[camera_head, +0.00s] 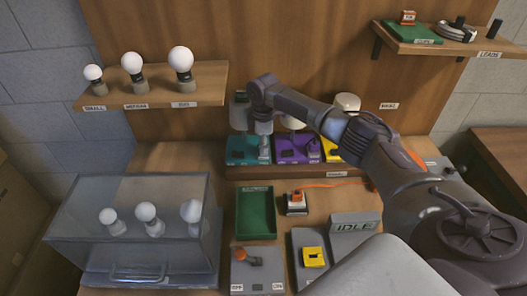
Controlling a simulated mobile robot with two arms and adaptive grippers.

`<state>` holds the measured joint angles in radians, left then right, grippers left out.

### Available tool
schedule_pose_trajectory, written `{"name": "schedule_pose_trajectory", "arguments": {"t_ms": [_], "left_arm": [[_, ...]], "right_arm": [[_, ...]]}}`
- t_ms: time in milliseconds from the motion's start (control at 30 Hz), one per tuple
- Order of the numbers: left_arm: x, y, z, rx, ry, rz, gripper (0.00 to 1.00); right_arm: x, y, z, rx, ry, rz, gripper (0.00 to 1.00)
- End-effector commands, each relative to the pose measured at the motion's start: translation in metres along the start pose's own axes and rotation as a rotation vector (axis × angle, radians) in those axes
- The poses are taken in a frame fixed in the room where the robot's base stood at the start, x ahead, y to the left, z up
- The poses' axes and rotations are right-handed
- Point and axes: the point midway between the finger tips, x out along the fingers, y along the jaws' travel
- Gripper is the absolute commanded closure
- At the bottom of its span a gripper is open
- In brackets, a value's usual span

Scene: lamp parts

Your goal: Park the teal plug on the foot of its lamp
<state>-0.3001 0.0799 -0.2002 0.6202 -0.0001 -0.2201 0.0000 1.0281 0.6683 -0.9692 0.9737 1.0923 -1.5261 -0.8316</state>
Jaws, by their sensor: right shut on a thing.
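The teal lamp foot (236,144) is on the wooden ledge at the back, left of the purple and yellow ones. A pale lamp shade (238,114) stands behind it. My right gripper (264,156) points down at the right end of the teal foot, low over it. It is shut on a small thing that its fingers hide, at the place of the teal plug. I cannot tell whether that thing touches the foot. My left gripper is not in view.
My right arm crosses above the purple foot (296,157) and yellow foot (329,148). An orange cord runs right from a small block (296,203). A green tray (256,236), a clear case (125,255) with bulbs and an IDLE panel (352,226) stand in front.

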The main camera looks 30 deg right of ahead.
Motion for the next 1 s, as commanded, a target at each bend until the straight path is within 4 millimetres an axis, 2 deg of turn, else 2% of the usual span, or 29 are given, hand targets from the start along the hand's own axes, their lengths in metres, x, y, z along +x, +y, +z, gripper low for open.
{"name": "schedule_pose_trajectory", "arguments": {"t_ms": [67,100,233,533,667,1000], "left_arm": [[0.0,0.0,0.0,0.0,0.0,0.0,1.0],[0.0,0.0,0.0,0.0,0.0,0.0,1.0],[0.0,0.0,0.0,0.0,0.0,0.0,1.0],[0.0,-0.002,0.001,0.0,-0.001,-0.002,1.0],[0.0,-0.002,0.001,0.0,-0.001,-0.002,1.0],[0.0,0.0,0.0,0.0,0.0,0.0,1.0]], "right_arm": [[0.001,-0.001,0.0,-0.001,-0.001,-0.002,1.0],[0.001,-0.001,0.0,-0.001,-0.001,-0.002,0.7],[0.001,-0.001,0.0,0.0,-0.001,-0.002,0.48],[-0.001,0.0,0.0,0.0,0.0,-0.001,0.47],[-0.01,0.0,0.0,-0.001,0.001,0.001,0.47],[-0.078,0.001,-0.001,-0.001,0.002,0.002,0.47]]}}
